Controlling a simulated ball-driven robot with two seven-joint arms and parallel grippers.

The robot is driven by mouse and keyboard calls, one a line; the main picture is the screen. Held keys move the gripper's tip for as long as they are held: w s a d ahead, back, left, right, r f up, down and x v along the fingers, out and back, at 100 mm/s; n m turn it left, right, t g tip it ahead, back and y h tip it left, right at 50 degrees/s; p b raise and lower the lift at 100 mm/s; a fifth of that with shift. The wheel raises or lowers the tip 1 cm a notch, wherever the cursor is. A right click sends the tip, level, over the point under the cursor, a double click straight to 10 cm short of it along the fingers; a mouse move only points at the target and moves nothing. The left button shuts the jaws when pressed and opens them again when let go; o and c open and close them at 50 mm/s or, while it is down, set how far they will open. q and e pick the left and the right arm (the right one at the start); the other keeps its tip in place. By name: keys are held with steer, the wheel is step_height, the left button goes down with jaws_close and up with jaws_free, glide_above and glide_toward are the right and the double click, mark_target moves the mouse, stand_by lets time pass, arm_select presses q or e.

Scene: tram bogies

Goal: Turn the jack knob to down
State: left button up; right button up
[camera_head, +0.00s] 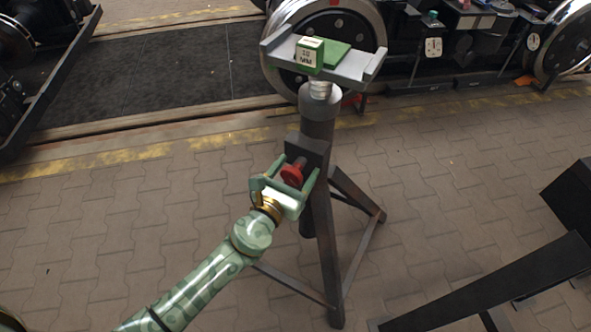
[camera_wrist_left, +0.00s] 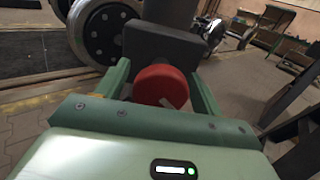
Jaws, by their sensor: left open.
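The jack stand (camera_head: 318,130) is a dark column on splayed legs in the middle of the head view. Its red knob (camera_head: 292,175) sits on a dark block on the column's side. My left gripper (camera_head: 285,172) is open, with its green fingers on either side of the red knob. In the left wrist view the knob (camera_wrist_left: 161,86) lies between the two fingers, with a gap visible on the right side. Whether a finger touches it on the left I cannot tell. My right gripper does not show.
A green block (camera_head: 325,56) marked with "MM" rests on the grey cradle (camera_head: 372,68) atop the jack. Wheels (camera_head: 325,35) and a bogie stand behind it. A dark stand (camera_head: 500,285) is at the lower right. Paved floor (camera_head: 120,230) at the left is clear.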

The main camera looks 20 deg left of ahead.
arm_select(q)
steer(key=shift+c, duration=0.4)
steer(key=c, duration=0.9)
steer(key=shift+n, duration=0.4)
